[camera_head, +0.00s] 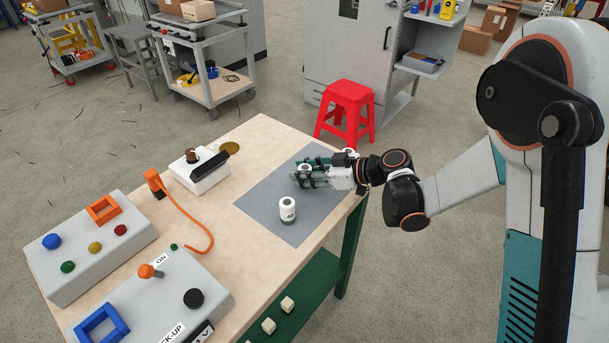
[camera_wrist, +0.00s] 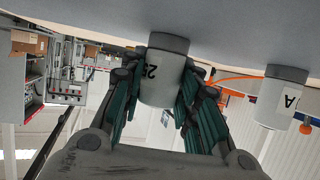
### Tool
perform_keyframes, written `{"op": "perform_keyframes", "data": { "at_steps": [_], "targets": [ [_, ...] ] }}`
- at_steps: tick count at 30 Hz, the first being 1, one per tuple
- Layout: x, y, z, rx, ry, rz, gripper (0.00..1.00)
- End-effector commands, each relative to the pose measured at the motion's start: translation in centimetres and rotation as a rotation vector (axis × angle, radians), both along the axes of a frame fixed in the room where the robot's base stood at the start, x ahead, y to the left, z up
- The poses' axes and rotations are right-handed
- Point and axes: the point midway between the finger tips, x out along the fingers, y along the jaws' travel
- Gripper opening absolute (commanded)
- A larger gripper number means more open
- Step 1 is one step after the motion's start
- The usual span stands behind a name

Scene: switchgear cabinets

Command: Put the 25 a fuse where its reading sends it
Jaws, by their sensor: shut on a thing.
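My gripper (camera_head: 312,174) lies low over the grey mat (camera_head: 258,203) on the bench, fingers pointing left. It is shut on a white fuse (camera_head: 304,168). In the wrist view this fuse (camera_wrist: 162,85) shows "25" and a grey end cap, upright between the dark green fingers. Its cap end is at the mat; I cannot tell whether it touches. A second white fuse (camera_head: 288,210) stands upright on the mat nearer the camera, apart from the gripper; it also shows in the wrist view (camera_wrist: 279,98) with an "A". A small white round top (camera_head: 349,151) shows behind my wrist, unclear what.
A grey panel (camera_head: 175,296) has an "ON" label, an orange-knobbed lever and a blue frame. Another panel (camera_head: 88,250) has coloured buttons and an orange frame. A white box (camera_head: 207,174), brass disc (camera_head: 230,148) and orange cord (camera_head: 205,225) are on the bench. A red stool (camera_head: 346,107) stands behind.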

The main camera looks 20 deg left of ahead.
Motion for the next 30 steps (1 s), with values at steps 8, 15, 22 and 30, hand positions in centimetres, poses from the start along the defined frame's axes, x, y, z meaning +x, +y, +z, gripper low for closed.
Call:
{"op": "perform_keyframes", "data": {
  "at_steps": [8,15,22,30],
  "targets": [
    [0.0,0.0,-0.1,0.000,0.000,0.000,0.04],
    [0.0,0.0,-0.1,0.000,0.000,0.000,0.49],
    [0.0,0.0,0.0,0.000,0.000,0.000,0.49],
    [-0.4,-3.1,1.7,0.000,0.000,-0.003,0.49]
  ]
}}
